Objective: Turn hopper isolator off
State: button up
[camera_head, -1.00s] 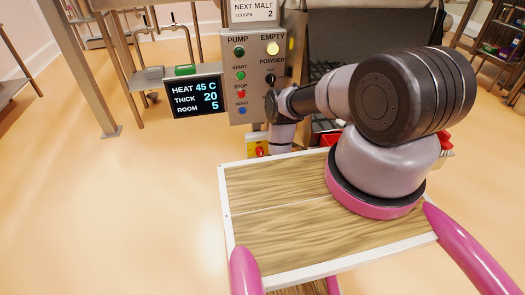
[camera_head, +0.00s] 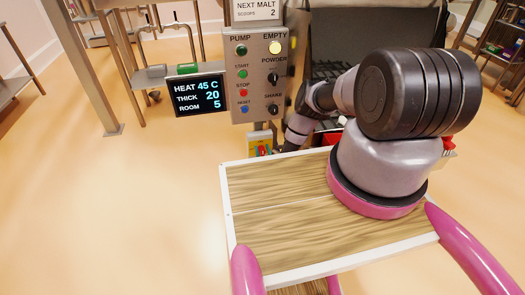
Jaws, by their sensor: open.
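A small yellow box with a red part (camera_head: 263,149) shows low below the control panel, just beyond the tray's far edge; it looks like the hopper isolator. Its lower part is cut off by the tray, and I cannot read its handle's position. My arm reaches over the tray and down to the box's right side. The dark end of the arm, my gripper (camera_head: 287,146), is small and partly hidden there. It appears beside the box, with nothing seen in it; I cannot tell whether it touches.
The grey control panel (camera_head: 257,76) carries lamps, buttons and the POWDER and SHAKE knobs; the EMPTY lamp is lit. A display (camera_head: 199,95) reads HEAT 45 C, THICK 20, ROOM 5. A metal frame leg (camera_head: 101,80) stands left. Open floor lies at left.

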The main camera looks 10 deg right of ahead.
grip_shut()
jog(key=shift+a+n, duration=0.1)
jog(key=shift+n, duration=0.2)
jog(key=n, duration=0.1)
jog(key=a+n, duration=0.1)
jog(key=n, duration=0.1)
jog(key=shift+f+n, duration=0.1)
jog(key=shift+n, duration=0.2)
jog(key=shift+a+f+n, duration=0.25)
jog(key=shift+f+n, duration=0.1)
jog(key=shift+n, duration=1.65)
jog(key=shift+a+f+n, duration=0.3)
jog(key=shift+f+n, duration=0.1)
jog(key=shift+n, duration=1.6)
jog(key=shift+a+f+n, duration=0.25)
jog(key=shift+f+n, duration=0.1)
jog(key=shift+n, duration=1.65)
